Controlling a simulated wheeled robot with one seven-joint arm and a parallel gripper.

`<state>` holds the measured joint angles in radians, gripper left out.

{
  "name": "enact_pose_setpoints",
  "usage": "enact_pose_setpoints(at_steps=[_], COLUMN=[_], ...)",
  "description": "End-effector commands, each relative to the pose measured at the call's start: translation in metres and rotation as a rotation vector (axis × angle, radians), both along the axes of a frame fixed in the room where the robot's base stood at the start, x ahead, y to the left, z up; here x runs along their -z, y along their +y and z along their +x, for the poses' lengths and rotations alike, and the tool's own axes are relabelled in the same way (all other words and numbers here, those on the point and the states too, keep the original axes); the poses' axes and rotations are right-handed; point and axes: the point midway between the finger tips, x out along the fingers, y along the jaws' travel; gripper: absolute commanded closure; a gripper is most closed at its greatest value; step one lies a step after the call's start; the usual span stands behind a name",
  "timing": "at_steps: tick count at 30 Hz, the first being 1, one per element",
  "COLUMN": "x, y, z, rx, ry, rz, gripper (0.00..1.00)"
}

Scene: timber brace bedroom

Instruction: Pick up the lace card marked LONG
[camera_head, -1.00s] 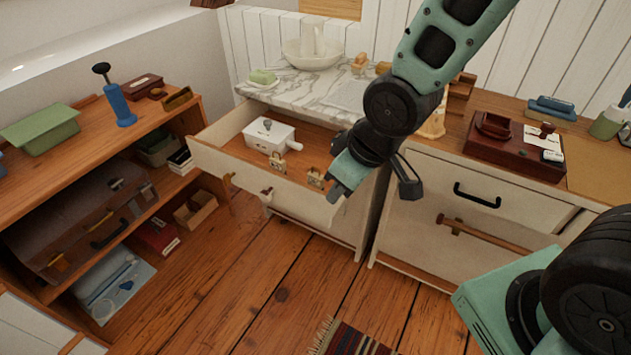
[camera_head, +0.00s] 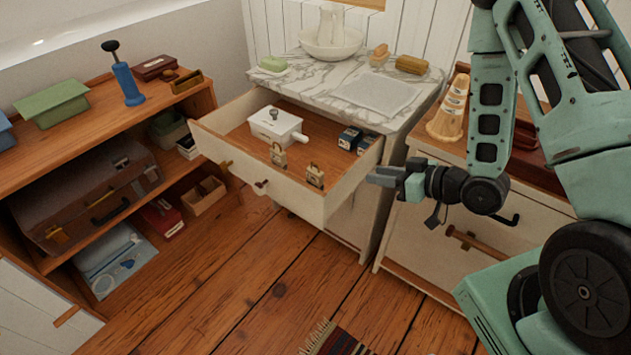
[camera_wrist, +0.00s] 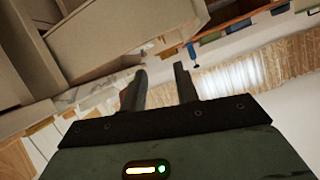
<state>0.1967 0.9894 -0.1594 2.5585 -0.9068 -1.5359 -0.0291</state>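I cannot make out a lace card marked LONG; no lettering is readable. The open drawer (camera_head: 260,188) holds a white box with a knob and side handle (camera_head: 277,128), and two small dark blue items (camera_head: 350,138) at its right that I cannot identify. Two small tan padlock-shaped pieces (camera_head: 278,155) (camera_head: 315,176) are at its front edge. My gripper (camera_head: 378,175) is just right of the drawer's front right corner, pointing left. In the wrist view its two fingers (camera_wrist: 160,80) stand apart with nothing between them.
A marble top (camera_head: 350,85) with a white basin and jug (camera_head: 331,40) is above the drawer. Left shelves hold a brown suitcase (camera_head: 85,195), a green box (camera_head: 52,103) and a blue pump-like item (camera_head: 127,84). A cabinet (camera_head: 430,235) stands under my arm. The wooden floor in front is mostly clear.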

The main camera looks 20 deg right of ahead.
Motion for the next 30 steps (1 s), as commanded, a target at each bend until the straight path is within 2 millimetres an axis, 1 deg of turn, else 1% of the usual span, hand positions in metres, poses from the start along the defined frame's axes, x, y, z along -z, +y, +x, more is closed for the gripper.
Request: enact_pose_setpoints(at_steps=[1,5,7,16,19,26,30], x=[0.008,0.013,0.014,0.034,0.040,0.044,0.048], y=[0.003,0.011,0.021,0.054,0.060,0.069,0.080], z=[0.004,0.014,0.026,0.070,0.079,0.091,0.108], rx=[-0.002,-0.003,-0.006,-0.003,-0.001,-0.002,-0.003], ry=[-0.004,-0.006,-0.002,-0.002,0.001,-0.001,-0.002], rz=[-0.002,-0.002,-0.001,-0.001,-0.003,-0.002,-0.002], gripper=[0.70,0.70,0.70,0.70,0.70,0.70,0.70])
